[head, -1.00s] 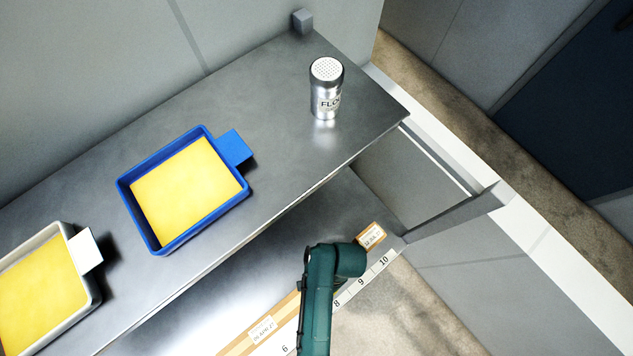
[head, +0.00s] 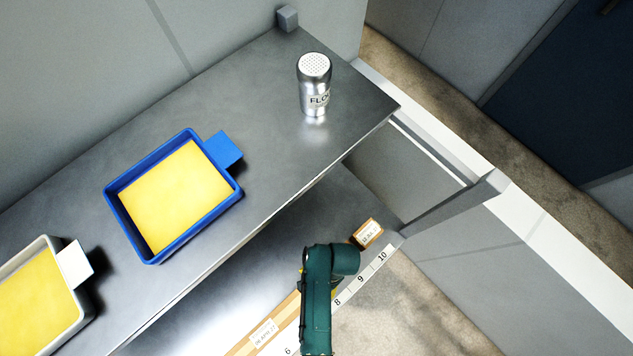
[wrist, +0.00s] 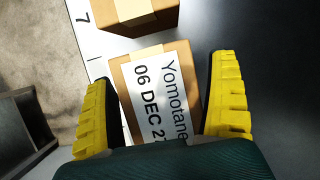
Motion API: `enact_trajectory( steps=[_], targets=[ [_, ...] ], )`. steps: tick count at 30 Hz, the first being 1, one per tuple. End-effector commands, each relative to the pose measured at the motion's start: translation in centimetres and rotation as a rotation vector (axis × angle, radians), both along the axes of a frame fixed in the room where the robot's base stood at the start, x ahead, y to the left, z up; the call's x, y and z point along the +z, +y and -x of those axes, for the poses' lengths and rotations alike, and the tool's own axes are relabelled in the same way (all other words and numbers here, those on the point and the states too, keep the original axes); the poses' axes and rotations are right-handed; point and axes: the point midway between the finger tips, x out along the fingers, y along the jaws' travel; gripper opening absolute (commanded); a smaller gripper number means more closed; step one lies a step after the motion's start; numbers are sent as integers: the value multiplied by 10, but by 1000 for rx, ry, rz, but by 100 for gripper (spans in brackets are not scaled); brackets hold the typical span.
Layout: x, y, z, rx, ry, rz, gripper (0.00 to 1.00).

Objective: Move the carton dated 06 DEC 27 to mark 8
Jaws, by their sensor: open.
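The gripper is open, with a finger on each side and a gap at least on the right. In the head view my arm hides this carton and most of the gripper. Mark 8 (head: 337,301) shows on the white number strip, just right of my arm. Mark 7 (wrist: 84,18) shows at the top left of the wrist view, beside another carton (wrist: 137,14).
A small carton (head: 367,233) stands near mark 10 (head: 381,257). Another carton (head: 265,334) stands near mark 6. Above them, a steel counter (head: 265,100) holds a blue tray (head: 110,205), a pale tray (head: 88,300) and a metal shaker (head: 314,85). A grey wall borders the right.

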Motion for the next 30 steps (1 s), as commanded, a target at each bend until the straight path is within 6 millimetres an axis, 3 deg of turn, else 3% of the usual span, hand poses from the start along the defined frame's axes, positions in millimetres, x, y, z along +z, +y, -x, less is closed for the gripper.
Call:
enact_trajectory(
  steps=[7, 15, 21, 30],
  targets=[
    [14, -4, -4, -1, -3, 0, 90],
    [75, -23, -22, -2, -4, 0, 90],
    [107, -32, -30, 0, -1, -1, 90],
    [113, -34, -31, 0, 0, 0, 90]
  ],
)
